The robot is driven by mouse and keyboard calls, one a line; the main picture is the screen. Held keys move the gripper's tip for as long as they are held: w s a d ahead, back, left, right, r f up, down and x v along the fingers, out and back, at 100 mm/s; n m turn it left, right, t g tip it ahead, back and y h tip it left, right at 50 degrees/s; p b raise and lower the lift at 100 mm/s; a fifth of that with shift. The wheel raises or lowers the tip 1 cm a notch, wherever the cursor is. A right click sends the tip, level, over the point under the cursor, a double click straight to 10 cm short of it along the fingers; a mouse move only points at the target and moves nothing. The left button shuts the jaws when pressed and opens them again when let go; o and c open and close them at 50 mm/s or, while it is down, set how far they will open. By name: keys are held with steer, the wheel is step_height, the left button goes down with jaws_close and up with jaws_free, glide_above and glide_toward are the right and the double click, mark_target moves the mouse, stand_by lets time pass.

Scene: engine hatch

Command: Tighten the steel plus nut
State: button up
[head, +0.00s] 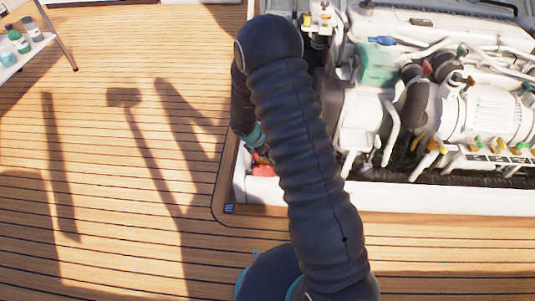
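I cannot make out the steel plus nut in the head view. A small red part (263,171) shows low in the left corner of the engine hatch, just below the end of my arm. My dark, sleeved arm rises from the bottom of the picture, bends at the top and comes down to a wrist with a teal ring. My gripper is at most a small dark bit below this ring, close to the red part. Its fingers cannot be made out, nor whether it touches or holds anything.
The open hatch has a pale rim (420,197) and a white engine (490,110) with hoses, yellow and green fittings filling its right side. Wooden deck (110,200) lies clear at left, with long shadows. A small table with bottles (20,42) stands at the upper left.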

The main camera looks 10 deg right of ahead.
jaws_close()
steer(key=m+g+p, duration=0.1)
steer(key=m, duration=0.2)
steer(key=shift+w+r+m, duration=0.1)
steer(key=shift+m, duration=0.2)
steer(key=m+g, duration=0.2)
steer(key=m, duration=0.2)
steer(key=shift+w+m+p, duration=0.15)
steer(key=shift+m+p, duration=0.15)
steer(key=shift+p, duration=0.1)
steer(key=m, duration=0.2)
steer(key=m+g, duration=0.1)
steer(key=m, duration=0.1)
steer(key=shift+w+d+g+y, duration=0.1)
steer(key=shift+g+y, duration=0.2)
steer(key=shift+y, duration=0.1)
steer(key=shift+d+m+g+y, duration=0.1)
steer(key=shift+m+g+y, duration=0.4)
steer(key=shift+m, duration=1.5)
